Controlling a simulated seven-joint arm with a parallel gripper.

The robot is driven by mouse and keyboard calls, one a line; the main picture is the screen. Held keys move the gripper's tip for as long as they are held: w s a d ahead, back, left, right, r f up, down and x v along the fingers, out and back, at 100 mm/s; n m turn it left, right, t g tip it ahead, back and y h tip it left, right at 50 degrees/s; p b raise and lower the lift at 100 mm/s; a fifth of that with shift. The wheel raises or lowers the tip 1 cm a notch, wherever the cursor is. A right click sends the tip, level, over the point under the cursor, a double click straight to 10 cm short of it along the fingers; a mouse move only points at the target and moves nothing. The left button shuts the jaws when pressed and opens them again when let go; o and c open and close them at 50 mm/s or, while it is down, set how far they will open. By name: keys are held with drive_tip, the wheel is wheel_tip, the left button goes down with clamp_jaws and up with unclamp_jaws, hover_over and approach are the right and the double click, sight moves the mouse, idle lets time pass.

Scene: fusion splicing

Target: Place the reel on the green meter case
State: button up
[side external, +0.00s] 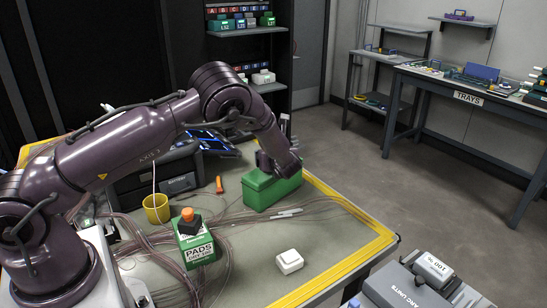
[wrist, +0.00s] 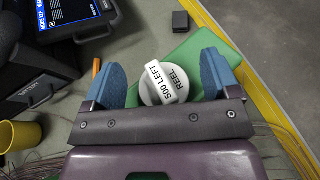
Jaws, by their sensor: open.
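The reel (wrist: 163,85) is a white disc with a raised bar lettered "500 LEFT" and "REEL". In the wrist view it lies over the green top of the meter case (wrist: 205,45) and appears to rest on it. My gripper (wrist: 162,76) is open, with one blue finger on each side of the reel and gaps between. In the side view the green case (side external: 268,193) stands on the bench, with my gripper (side external: 270,163) low at its top. The reel cannot be made out there.
A green "PADS" box (side external: 196,245) with an orange-topped dark piece stands nearer, beside a yellow cup (side external: 157,208). A white block (side external: 289,261) lies at the front. An orange tool (side external: 219,184) lies left of the case. Thin fibres cross the bench. A dark splicer-like unit (side external: 165,180) stands behind.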

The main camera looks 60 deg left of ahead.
drive_tip(key=v, duration=1.2)
drive_tip(key=s+r+n+g+h, duration=0.3)
drive_tip(key=s+r+n+h, duration=0.3)
drive_tip(key=s+r+n, duration=0.8)
drive_tip(key=s+d+r+n+t+h, duration=0.1)
drive_tip(key=s+d+r+n+h, duration=0.2)
drive_tip(key=s, duration=0.4)
drive_tip(key=s+d+r+n+t+h, duration=0.2)
drive_tip(key=s+d+r+n+h, duration=0.1)
drive_tip(key=s+d+n, duration=0.2)
drive_tip(key=s, duration=0.2)
drive_tip(key=shift+s+d+n+h, duration=0.25)
drive_tip(key=shift+d+n+h, duration=0.05)
drive_tip(key=shift+d, duration=0.05)
